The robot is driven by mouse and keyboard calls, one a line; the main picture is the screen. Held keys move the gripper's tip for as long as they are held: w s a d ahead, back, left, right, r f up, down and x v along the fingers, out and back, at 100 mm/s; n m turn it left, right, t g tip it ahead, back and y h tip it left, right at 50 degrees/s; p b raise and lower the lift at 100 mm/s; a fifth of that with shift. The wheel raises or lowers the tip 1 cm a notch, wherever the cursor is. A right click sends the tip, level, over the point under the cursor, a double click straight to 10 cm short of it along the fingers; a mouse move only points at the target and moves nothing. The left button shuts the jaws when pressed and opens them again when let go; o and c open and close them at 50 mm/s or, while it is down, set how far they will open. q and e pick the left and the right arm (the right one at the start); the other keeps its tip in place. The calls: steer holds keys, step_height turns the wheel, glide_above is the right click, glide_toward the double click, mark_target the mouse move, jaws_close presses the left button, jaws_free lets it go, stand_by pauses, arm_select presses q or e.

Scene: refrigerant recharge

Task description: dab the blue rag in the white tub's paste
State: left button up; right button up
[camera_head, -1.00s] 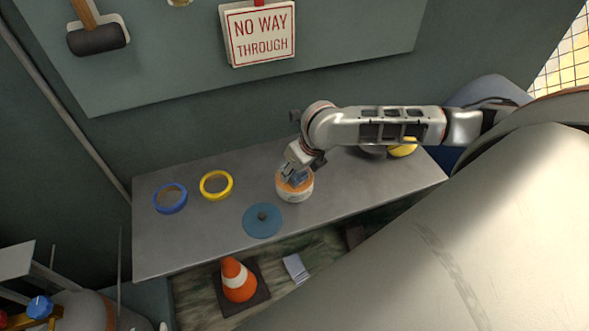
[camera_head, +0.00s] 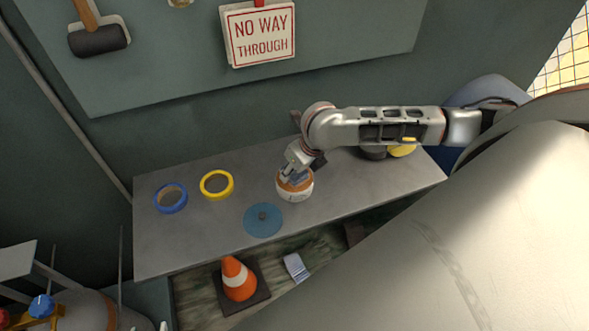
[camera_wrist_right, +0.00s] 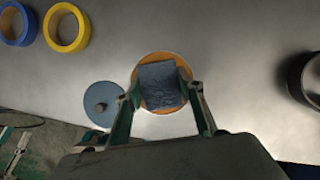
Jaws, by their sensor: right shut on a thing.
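The white tub (camera_head: 295,193) stands on the grey shelf, with orange paste showing at its top. In the right wrist view the orange paste (camera_wrist_right: 163,57) shows as a rim around the blue rag (camera_wrist_right: 160,85). My right gripper (camera_head: 293,174) is directly above the tub, pointing down, and is shut on the blue rag (camera_head: 297,179). The rag is over the tub's opening; whether it touches the paste I cannot tell. My left gripper is not in view.
A blue tape roll (camera_head: 170,198) and a yellow tape roll (camera_head: 217,185) lie on the shelf (camera_head: 175,245) to the left. Dark and yellow items (camera_head: 402,151) sit at the right, partly behind my arm. An orange cone (camera_head: 238,280) stands below. The shelf's left part is mostly clear.

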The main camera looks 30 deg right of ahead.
steer(key=shift+s+f, duration=0.1)
steer(key=shift+s, duration=0.05)
step_height(320, 180, up, 2)
steer(key=shift+r+p, duration=0.25)
steer(key=shift+p, duration=1)
steer(key=shift+r, duration=2.3)
